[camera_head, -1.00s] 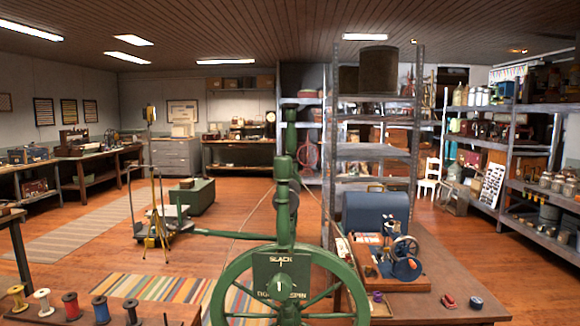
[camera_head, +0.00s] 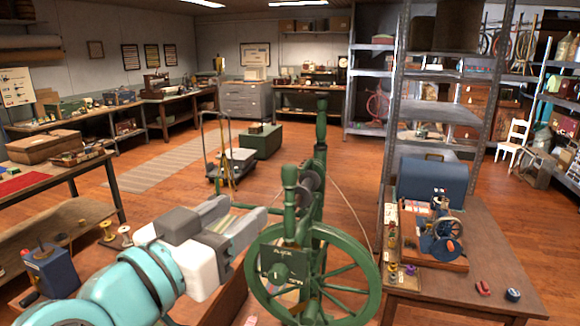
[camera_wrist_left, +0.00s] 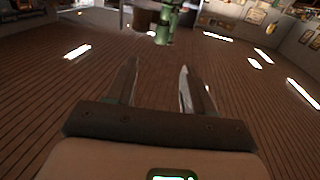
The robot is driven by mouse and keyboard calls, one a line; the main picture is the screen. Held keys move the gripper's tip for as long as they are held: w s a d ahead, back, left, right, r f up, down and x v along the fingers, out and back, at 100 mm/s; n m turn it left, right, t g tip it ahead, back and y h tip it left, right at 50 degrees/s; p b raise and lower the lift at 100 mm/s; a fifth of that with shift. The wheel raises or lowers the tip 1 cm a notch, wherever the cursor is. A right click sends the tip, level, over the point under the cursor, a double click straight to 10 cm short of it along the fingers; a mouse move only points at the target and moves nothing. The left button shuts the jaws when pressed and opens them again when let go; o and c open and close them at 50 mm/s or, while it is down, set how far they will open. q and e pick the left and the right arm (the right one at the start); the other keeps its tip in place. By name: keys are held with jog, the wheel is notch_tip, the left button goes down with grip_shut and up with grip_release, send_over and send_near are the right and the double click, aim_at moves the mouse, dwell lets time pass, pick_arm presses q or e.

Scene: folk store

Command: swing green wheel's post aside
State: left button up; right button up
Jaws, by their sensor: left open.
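The green spinning wheel (camera_head: 374,298) stands in the lower middle of the head view. A short turned green post (camera_head: 289,180) rises at its near side, and a taller green post (camera_head: 321,130) stands just behind and to the right. A dark bobbin lies between the posts. A dark green plate with lettering (camera_head: 286,252) sits at the hub. My left gripper (camera_head: 236,212) is open and empty, its fingers pointing right, a little left of the shorter post and apart from it. In the left wrist view, green post parts (camera_wrist_left: 163,24) show beyond the spread fingers (camera_wrist_left: 157,88).
A table at right holds a blue case (camera_head: 432,186) and a small sewing machine (camera_head: 440,235). A metal shelf (camera_head: 398,90) stands behind it. Thread spools and a blue box (camera_head: 50,272) are at lower left. Open floor lies behind the wheel.

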pick_arm(q)
send_near(285, 180)
jog(key=x, duration=0.3)
jog(key=p+x, duration=0.2)
jog(key=x, duration=0.6)
jog(key=shift+w+d, duration=0.25)
jog(key=shift+s+a+r, duration=0.1)
jog(key=shift+s+a, duration=0.05)
jog(key=shift+a, duration=0.05)
jog(key=shift+d, duration=0.1)
grip_shut()
